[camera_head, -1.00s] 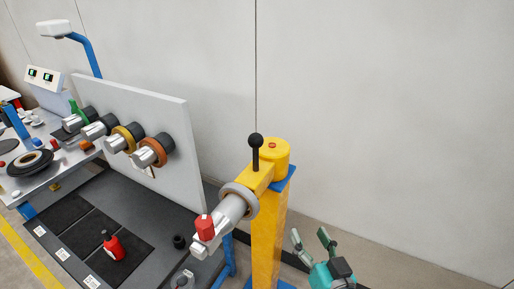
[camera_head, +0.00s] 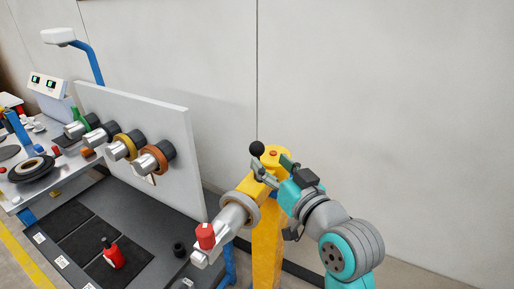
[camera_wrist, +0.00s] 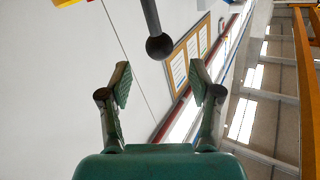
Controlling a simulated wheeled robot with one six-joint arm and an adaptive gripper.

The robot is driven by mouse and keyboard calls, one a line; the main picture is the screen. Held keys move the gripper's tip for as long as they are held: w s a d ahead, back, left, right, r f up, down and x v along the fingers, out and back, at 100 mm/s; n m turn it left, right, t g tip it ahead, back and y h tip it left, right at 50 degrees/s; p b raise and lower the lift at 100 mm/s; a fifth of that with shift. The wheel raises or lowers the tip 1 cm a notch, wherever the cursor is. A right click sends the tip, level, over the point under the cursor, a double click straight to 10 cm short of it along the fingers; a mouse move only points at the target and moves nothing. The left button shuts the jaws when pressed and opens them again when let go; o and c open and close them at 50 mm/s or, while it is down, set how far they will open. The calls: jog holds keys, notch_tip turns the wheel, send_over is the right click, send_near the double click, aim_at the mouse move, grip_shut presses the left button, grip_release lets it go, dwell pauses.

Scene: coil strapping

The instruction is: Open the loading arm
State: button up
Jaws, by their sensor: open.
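My gripper (camera_head: 275,167) is open at the lever, just to the right of and below the knob. In the wrist view the black knob (camera_wrist: 159,46) lies in line with the gap between the open fingertips (camera_wrist: 162,83), somewhat beyond them. Nothing is between the fingers.
A grey panel (camera_head: 150,130) with several reels on spindles stands to the left.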

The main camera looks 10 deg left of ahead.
aim_at(261, 152)
jog(key=x, duration=0.7)
jog(key=shift+w+a, duration=0.1)
grip_shut()
